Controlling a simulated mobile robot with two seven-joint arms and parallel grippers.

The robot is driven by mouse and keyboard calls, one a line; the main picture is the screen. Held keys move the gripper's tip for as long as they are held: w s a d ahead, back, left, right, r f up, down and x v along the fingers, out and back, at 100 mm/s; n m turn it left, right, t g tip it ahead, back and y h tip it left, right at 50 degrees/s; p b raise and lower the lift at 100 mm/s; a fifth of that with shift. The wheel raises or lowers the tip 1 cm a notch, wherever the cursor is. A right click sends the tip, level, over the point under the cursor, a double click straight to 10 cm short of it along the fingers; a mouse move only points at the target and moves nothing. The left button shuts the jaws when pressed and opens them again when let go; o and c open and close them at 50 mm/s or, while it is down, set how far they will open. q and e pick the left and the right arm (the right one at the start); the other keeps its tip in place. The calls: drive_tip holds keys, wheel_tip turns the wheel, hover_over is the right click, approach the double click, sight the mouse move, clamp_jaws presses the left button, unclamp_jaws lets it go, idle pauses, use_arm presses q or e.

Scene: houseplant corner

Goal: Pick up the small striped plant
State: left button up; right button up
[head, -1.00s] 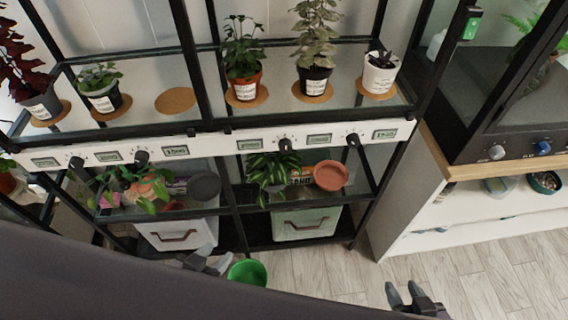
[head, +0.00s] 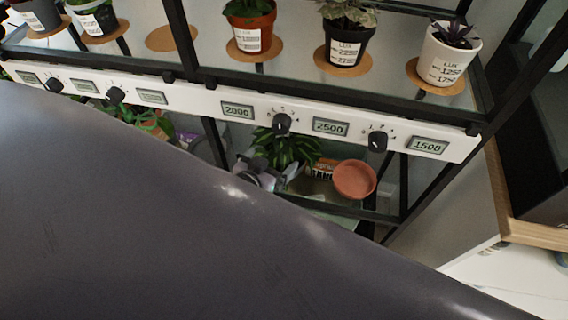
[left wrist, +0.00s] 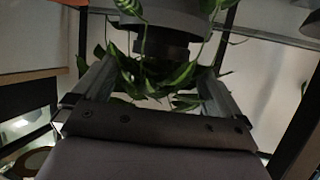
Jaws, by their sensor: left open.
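A leafy green plant (head: 285,147) sits on the lower shelf, left of a terracotta dish; its pot is mostly hidden in the head view. My left gripper (head: 266,176) is at the shelf's front, close before this plant. In the left wrist view, green leaves with pale stripes (left wrist: 150,80) hang between and behind the open fingers of the left gripper (left wrist: 155,75). A dark, round pot-like shape (left wrist: 165,45) shows behind them. I cannot tell whether the fingers touch the plant. My right gripper is out of view.
A terracotta dish (head: 354,179) stands right of the plant. The white dial rail (head: 205,106) crosses above the lower shelf. Potted plants stand on the upper shelf, including a purple one in a white pot (head: 446,60). A dark post (head: 217,142) rises left of the plant.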

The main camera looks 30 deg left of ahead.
sight(290, 143)
use_arm(q)
drive_tip(key=shift+x, duration=0.95)
drive_tip(key=b+x, duration=0.1)
drive_tip(key=x, duration=0.3)
drive_tip(key=shift+w+f+b, duration=0.15)
drive_tip(key=shift+w+b, duration=0.15)
drive_tip(key=shift+w, duration=0.15)
drive_tip(key=shift+c, duration=0.3)
drive_tip(key=c, duration=0.9)
